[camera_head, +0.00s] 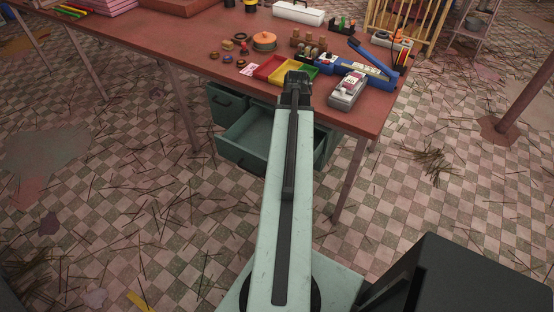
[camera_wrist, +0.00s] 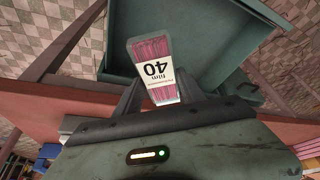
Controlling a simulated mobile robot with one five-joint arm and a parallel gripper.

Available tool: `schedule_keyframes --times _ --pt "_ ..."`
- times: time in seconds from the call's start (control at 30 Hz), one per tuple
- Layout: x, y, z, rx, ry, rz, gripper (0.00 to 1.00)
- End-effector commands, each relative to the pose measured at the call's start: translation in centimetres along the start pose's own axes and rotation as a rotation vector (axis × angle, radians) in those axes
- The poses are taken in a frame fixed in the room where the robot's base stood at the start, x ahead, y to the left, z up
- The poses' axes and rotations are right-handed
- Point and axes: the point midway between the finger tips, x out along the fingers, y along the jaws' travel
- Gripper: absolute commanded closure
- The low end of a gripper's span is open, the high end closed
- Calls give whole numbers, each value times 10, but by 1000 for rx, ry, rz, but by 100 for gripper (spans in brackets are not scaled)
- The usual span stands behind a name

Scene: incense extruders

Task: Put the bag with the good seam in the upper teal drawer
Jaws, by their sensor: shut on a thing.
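My gripper (camera_wrist: 157,84) is shut on a clear bag of pink-red sticks (camera_wrist: 151,49) with a white label reading "film 40" in the wrist view. The bag's seam cannot be judged. In the wrist view the bag is in front of an open, empty-looking teal drawer (camera_wrist: 205,30); its height above the drawer floor is unclear. In the head view my gripper (camera_head: 297,82) is at the table's front edge, and the bag is hidden. The open drawer (camera_head: 255,133) juts out below the tabletop, partly behind my arm. Another teal drawer front (camera_head: 227,103) shows to its left, shut.
A table leg (camera_head: 346,180) stands right of the drawer.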

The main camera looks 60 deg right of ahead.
Motion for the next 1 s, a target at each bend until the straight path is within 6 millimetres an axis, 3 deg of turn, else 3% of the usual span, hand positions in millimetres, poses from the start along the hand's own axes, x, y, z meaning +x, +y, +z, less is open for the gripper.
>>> schedule_keyframes --times 0.03,0.2,0.3,0.43,0.67,0.9,1.0 --pt "41 -8 5 -128 0 -54 100" --pt "100 -38 5 -582 4 -238 100" --pt "121 -52 6 -776 6 -316 100" --pt "130 -61 6 -909 8 -370 100" --pt "134 -63 10 -939 8 -381 100" --pt "180 -63 28 -938 8 -380 100" --pt "190 -63 32 -938 8 -380 100"
